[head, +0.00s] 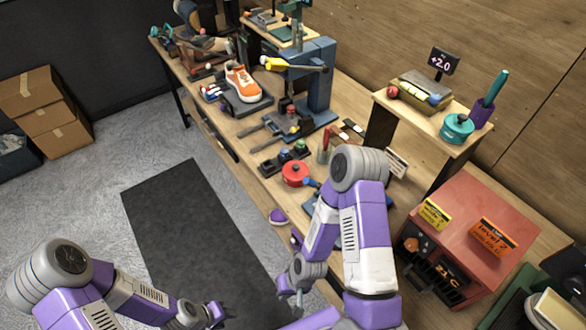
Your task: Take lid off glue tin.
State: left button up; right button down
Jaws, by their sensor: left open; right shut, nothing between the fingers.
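Two round tins could be the glue tin; I cannot tell which. A red tin (295,173) sits on the workbench near its front edge, left of my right arm. A teal tin (457,127) with a small knob on top stands on the raised shelf at right. Both look covered. My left gripper (222,312) is open and empty, low over the floor in front of the bench, well away from both tins. My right gripper (290,292) is shut and empty, below the bench's front edge and apart from the red tin. My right arm hides part of the bench.
An orange sneaker (241,82) rests on a dark stand. A red cabinet (462,228) stands at right. A purple cup (481,112) is beside the teal tin. A dark mat (185,215) covers open floor; cardboard boxes (45,110) are at left.

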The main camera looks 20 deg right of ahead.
aim_at(294, 170)
jog(key=u, duration=0.5)
jog(key=k, duration=0.6)
jog(key=u, duration=0.7)
jog(key=i, duration=0.95)
jog(key=z, duration=1.05)
jog(key=i, duration=0.95)
jog(key=z, duration=1.1)
